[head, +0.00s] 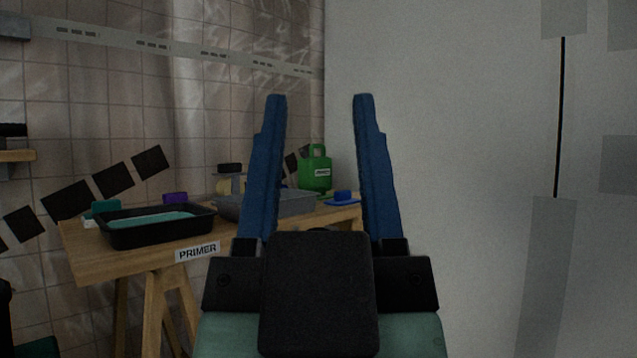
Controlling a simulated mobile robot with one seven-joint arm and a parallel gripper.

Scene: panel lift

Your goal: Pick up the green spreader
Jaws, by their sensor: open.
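My gripper (320,98) fills the middle of the head view, its two blue fingers pointing up and wide apart. It is open with nothing between the fingertips. No green spreader can be made out for certain. A small teal-green piece (105,208) shows behind the left end of the black tray, partly hidden, and could be it. A thin green edge (326,195) also shows below the green jug, too small to identify. My gripper appears in front of the table and apart from both.
A wooden trestle table (85,252) labelled PRIMER holds a black tray (155,236) with teal liquid, a grey tray (290,205), a green jug (316,178), a purple piece (175,198) and a blue tool (343,197). A pale panel or wall (460,130) stands at right.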

